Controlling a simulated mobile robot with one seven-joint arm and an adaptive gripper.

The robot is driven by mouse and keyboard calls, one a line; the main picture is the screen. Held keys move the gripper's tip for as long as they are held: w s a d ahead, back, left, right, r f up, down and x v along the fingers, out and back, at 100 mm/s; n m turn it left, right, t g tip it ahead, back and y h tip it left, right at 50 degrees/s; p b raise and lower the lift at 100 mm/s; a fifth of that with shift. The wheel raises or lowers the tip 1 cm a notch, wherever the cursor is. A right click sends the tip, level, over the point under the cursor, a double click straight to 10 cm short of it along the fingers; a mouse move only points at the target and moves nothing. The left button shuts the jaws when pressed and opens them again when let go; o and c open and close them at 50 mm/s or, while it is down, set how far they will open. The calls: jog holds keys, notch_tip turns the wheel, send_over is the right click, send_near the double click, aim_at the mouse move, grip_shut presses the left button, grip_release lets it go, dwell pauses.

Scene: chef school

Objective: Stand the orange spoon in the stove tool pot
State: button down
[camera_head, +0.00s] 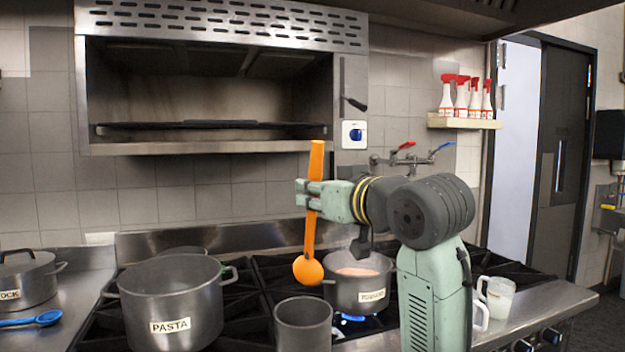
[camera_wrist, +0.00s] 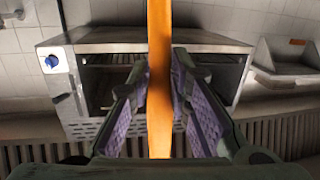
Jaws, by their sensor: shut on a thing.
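The orange spoon (camera_head: 311,240) hangs nearly upright in the head view, bowl down and handle up. My gripper (camera_head: 309,194) is shut on its handle and holds it in the air above the stove. In the wrist view the orange handle (camera_wrist: 160,80) runs vertically between the fingers of my gripper (camera_wrist: 160,112). A plain grey metal pot (camera_head: 303,325) without a visible label stands at the front of the stove, below the spoon's bowl. It appears to be the tool pot; its inside bottom is hidden.
A large pot labelled PASTA (camera_head: 171,300) stands to the left. A smaller pot with orange-red contents (camera_head: 358,290) sits over a lit blue flame at the right. A blue spoon (camera_head: 32,319) lies on the left counter. A white jug (camera_head: 497,297) stands on the right counter.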

aim_at(307, 280)
jog(key=f, duration=0.1)
jog(key=s+f, duration=0.1)
jog(key=f, duration=0.1)
jog(key=shift+s+d+f, duration=0.1)
jog(key=shift+s+d, duration=0.2)
jog(key=shift+s, duration=0.1)
jog(key=f+b, duration=0.2)
jog(key=shift+w+a+f, duration=0.15)
jog(key=shift+w+f, duration=0.2)
jog(key=shift+w, duration=0.05)
jog(key=shift+w+a+f+b, duration=0.15)
jog(key=shift+w+f+b, duration=0.3)
jog(key=shift+f+b, duration=1.15)
jog(key=shift+w+a+f+b, duration=0.15)
jog(key=shift+w+f+b, duration=0.6)
jog(key=shift+f, duration=1.4)
jog(key=shift+w+a+f+b, duration=0.15)
jog(key=shift+w+f+b, duration=0.05)
jog(key=shift+f+b, duration=1.5)
jog(key=shift+f, duration=0.2)
jog(key=c, duration=1.4)
grip_release()
